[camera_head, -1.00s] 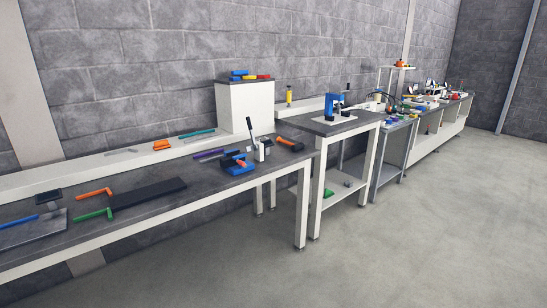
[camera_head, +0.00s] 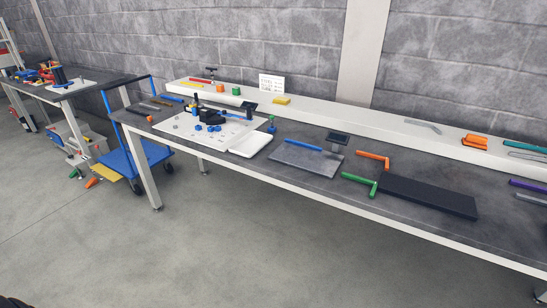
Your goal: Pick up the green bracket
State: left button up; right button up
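A green L-shaped piece, which looks like the green bracket (camera_head: 359,180), lies on the dark top of the long workbench, right of the middle of the head view. Its short leg is at the left end of a flat black pad (camera_head: 428,196); I cannot tell whether they touch. An orange piece of similar shape (camera_head: 373,156) lies just behind it. Neither of my grippers is in view, and nothing covers the green piece.
A grey plate with a blue bar (camera_head: 306,158) lies left of the bracket. A white tray (camera_head: 250,145) and a white board with small parts stand farther left. A raised white shelf (camera_head: 400,127) runs along the back. A blue cart (camera_head: 125,160) stands beyond the bench; the floor in front is clear.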

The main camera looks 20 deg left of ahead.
aim_at(351, 177)
jog(key=u, duration=0.6)
jog(key=i, duration=0.9)
jog(key=u, duration=0.35)
